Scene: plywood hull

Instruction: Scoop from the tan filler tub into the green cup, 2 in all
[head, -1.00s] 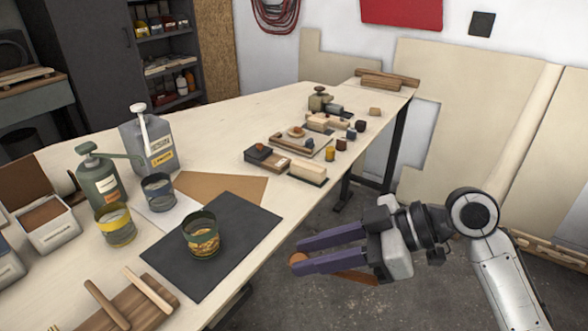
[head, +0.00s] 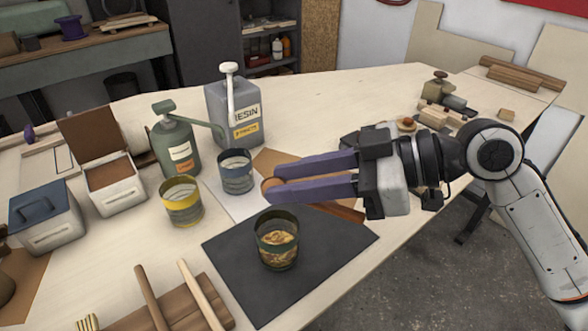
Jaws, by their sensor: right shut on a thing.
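My right gripper (head: 268,188) is above the table at the back of the dark mat, its purple fingers pointing left. It is shut on a brown wooden tool, apparently a scoop (head: 338,211); the fingers hide most of it, and I cannot tell whether it carries filler. The green cup (head: 277,246) stands upright on the dark mat, below and in front of the fingertips, with golden-brown matter showing in it. The open white tub (head: 118,198) with brown filler inside stands at the left, its brown lid raised. My left gripper is not in view.
A yellow-banded cup (head: 182,203) and a blue-grey cup (head: 237,174) stand between tub and gripper. Behind them are a green pump bottle (head: 176,148) and a grey resin jug (head: 234,112). A blue-lidded tub (head: 46,222) is far left. Wooden sticks (head: 203,297) lie on a board in front.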

